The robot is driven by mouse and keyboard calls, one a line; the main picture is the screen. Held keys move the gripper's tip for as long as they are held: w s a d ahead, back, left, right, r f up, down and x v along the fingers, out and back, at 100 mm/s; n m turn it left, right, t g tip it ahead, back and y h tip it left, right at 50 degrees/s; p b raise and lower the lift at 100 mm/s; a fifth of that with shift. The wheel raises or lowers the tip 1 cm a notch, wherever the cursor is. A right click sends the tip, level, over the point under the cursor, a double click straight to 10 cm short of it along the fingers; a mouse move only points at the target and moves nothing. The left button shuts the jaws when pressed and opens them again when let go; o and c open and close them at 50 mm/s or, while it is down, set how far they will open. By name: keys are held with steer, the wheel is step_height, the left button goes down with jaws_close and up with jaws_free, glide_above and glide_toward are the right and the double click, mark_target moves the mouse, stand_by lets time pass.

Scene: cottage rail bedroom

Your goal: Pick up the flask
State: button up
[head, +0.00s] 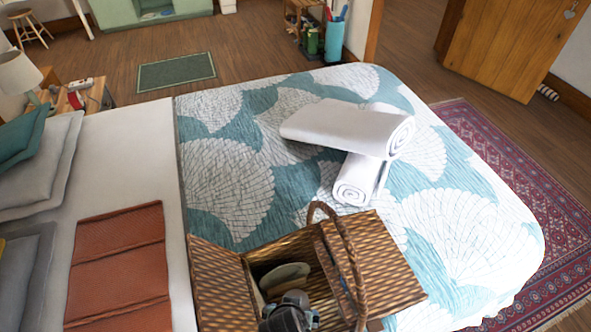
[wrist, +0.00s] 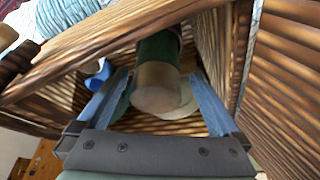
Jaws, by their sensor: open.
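The flask (wrist: 158,60) is a green cylinder with a grey-brown end, inside the wicker picnic basket (head: 395,275) on the bed. In the wrist view its grey-brown end faces the camera. My gripper (wrist: 158,78) is open, with one blue-grey finger on each side of the flask in that view. I cannot tell whether either finger touches it. In the head view my gripper (head: 288,312) is at the basket's open left part, and I cannot make out the flask there.
Pale plates (head: 285,276) stand in the basket, close to my gripper. A raised lid (head: 222,285) is at left, and the arched handle (head: 350,255) rises at right. A blue item (wrist: 98,75) lies inside. Rolled white towels (head: 345,128) lie behind the basket on the patterned quilt.

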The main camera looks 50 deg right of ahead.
steer(key=shift+x, duration=2.1)
steer(key=shift+s+d, duration=0.1)
steer(key=shift+s, duration=0.05)
steer(key=shift+r, duration=0.1)
jaws_close()
